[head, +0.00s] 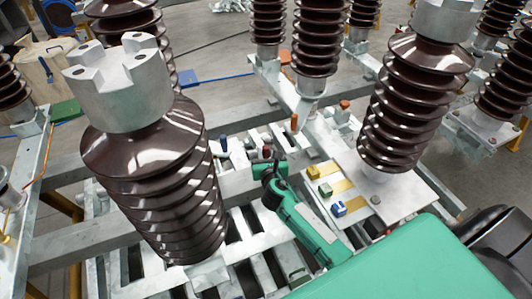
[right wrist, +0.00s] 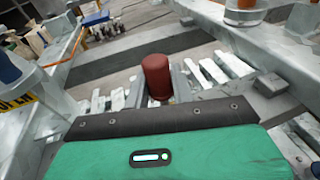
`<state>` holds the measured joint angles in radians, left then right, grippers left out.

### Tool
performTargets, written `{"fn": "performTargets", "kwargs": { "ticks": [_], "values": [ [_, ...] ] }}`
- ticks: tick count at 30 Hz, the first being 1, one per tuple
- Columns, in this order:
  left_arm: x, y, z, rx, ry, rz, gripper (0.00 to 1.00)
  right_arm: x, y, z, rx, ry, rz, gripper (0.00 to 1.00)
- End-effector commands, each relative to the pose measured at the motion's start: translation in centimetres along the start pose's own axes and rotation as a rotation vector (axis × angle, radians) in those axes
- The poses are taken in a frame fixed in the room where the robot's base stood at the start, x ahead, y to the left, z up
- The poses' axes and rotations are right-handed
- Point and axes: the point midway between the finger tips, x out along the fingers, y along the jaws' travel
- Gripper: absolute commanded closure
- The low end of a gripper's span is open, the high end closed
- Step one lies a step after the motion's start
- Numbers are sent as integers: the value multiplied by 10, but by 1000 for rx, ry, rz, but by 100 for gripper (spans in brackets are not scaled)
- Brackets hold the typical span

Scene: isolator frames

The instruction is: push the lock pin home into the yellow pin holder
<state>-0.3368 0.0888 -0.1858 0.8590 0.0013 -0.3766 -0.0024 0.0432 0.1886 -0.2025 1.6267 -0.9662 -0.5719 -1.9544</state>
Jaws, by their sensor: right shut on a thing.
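My right gripper (head: 268,172) reaches in on its green arm to the middle of the head view, over the pale metal frame. It is shut on what looks like the red pin (right wrist: 157,77), whose rounded top stands above the dark gripper edge in the right wrist view. The pin's red top (head: 266,152) shows small at the gripper in the head view; its lower end is hidden. A yellow holder (head: 313,172) sits on the grey plate to the right of the gripper, apart from it. My left gripper is not in view.
A green block (head: 325,190) and a blue block (head: 338,209) sit beside the yellow holder on the plate (head: 388,203). Large brown ribbed insulators (head: 160,180) stand left and right (head: 405,110). An orange-tipped post (head: 294,122) stands behind the gripper.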

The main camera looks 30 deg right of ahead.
Motion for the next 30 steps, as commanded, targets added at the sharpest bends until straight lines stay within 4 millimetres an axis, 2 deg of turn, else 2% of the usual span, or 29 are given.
{"fn": "performTargets", "kwargs": {
  "ticks": [30],
  "values": [
    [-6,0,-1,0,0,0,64,0,0,0,1,0,0,100]
  ]
}}
